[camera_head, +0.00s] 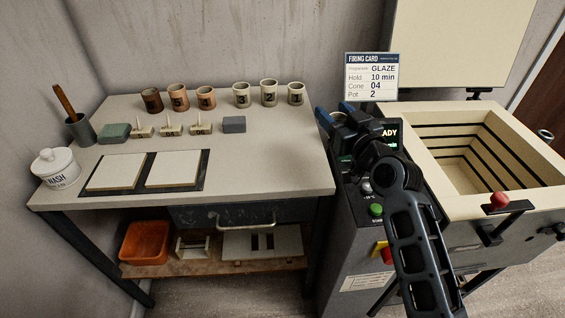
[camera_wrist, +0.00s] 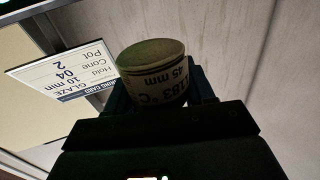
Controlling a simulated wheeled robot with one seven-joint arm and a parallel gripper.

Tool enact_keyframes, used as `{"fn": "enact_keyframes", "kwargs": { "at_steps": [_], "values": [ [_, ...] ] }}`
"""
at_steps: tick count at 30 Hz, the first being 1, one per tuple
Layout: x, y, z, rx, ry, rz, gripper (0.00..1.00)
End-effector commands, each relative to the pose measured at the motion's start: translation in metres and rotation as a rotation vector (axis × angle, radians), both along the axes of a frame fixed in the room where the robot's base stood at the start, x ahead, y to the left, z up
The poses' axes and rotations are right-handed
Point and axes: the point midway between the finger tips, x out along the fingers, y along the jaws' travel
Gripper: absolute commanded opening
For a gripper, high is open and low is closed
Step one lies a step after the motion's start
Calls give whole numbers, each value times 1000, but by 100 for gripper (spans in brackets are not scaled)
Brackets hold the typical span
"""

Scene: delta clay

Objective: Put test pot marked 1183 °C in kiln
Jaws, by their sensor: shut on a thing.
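My gripper (camera_head: 335,113) is above the kiln's control panel, left of the kiln opening. In the wrist view it is shut on a small pale round pot (camera_wrist: 152,58) whose dark print reads 1183 °C and 45 mm, upside down in that picture. The pot cannot be made out in the head view. The kiln (camera_head: 435,120) stands at the right with its lid (camera_head: 455,40) raised. Its square chamber has pale walls with dark grooves, and the part I see is empty.
A firing card (camera_head: 371,77) stands behind my gripper, close to it. The table (camera_head: 270,165) at left holds several numbered pots (camera_head: 241,95), cones on stands, two pale tiles (camera_head: 117,171) and a white jar (camera_head: 55,168). A red knob (camera_head: 499,199) sits at the kiln's front rim.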

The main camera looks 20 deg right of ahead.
Motion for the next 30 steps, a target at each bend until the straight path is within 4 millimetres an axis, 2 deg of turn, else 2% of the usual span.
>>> {"fn": "enact_keyframes", "kwargs": {
  "at_steps": [8, 11, 19, 30],
  "values": [
    [2, 5, -2, 0, 2, 1, 23],
    [7, 18, -9, 0, 4, 3, 23],
    [28, 71, -38, -1, 5, 6, 23],
    [43, 107, -66, 0, 1, 3, 23]
  ]
}}
